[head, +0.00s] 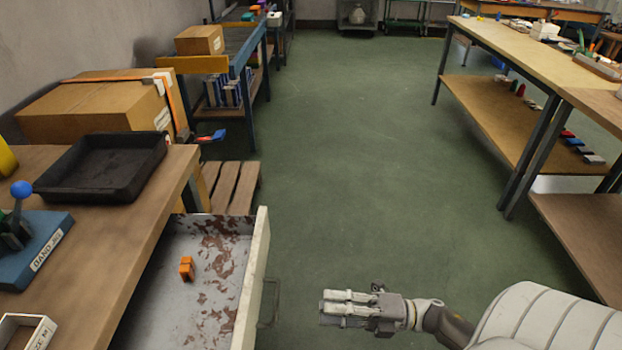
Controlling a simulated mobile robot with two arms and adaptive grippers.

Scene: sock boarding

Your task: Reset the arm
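My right arm comes in from the bottom right. Its gripper (336,309) is over the green floor, to the right of an open drawer, with its fingers pointing left. The fingers lie close together, and from this angle I cannot tell whether they are open or shut. Nothing shows held in them. My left gripper is not in view.
The pulled-out drawer (257,250) holds a small orange object (187,268). The bench (98,230) at left carries a black tray (105,165) and a blue-based device (40,240). A pallet (231,187) lies beyond. Tables (530,55) stand right; the middle floor (340,140) is clear.

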